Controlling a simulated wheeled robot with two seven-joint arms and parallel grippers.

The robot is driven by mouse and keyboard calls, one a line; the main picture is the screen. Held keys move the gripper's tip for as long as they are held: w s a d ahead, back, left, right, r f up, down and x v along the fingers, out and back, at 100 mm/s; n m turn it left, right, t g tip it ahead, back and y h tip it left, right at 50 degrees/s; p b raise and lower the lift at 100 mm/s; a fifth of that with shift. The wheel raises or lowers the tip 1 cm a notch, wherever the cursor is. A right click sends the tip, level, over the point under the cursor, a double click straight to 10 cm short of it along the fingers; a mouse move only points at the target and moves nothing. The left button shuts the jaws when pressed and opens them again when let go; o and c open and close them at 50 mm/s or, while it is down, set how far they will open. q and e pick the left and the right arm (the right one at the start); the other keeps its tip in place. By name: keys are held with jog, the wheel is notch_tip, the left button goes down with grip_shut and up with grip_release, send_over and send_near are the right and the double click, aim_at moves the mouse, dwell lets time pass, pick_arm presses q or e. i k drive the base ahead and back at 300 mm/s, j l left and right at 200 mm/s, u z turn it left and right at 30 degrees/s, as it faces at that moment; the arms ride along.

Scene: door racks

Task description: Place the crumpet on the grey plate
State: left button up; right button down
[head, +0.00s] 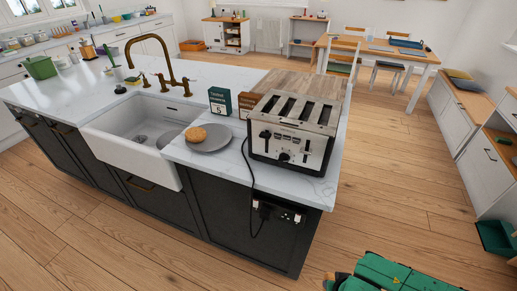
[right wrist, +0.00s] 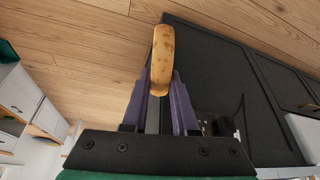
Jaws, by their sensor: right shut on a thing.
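My right gripper (right wrist: 160,88) is shut on a round golden-brown crumpet (right wrist: 162,52) in the right wrist view. The crumpet is held edge-on between the purple fingers. The floor and the dark island front show behind it. In the head view the grey plate (head: 217,142) lies on the white counter, between the sink and the toaster. Another round golden-brown piece (head: 195,135) rests on the plate's left part. The held crumpet and the right fingertips are not visible in the head view. My left gripper is in neither view.
A large toaster (head: 294,130) stands right of the plate, with its black cord (head: 248,180) hanging over the counter edge. Two small boxes (head: 220,101) stand behind the plate. The sink (head: 140,125) is to the left. The wooden floor (head: 120,235) before the island is clear.

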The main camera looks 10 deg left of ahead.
aim_at(218, 141)
jog(key=j+z, duration=0.2)
jog(key=j, duration=0.45)
jog(key=i+j+z, duration=0.2)
jog(key=j, duration=0.45)
jog(key=k+j+z, duration=0.15)
jog(key=j, duration=0.5)
jog(key=j+z, duration=0.2)
jog(key=j, duration=0.45)
jog(key=k+j+z, duration=0.2)
jog(key=j, duration=0.45)
jog(key=i, duration=0.05)
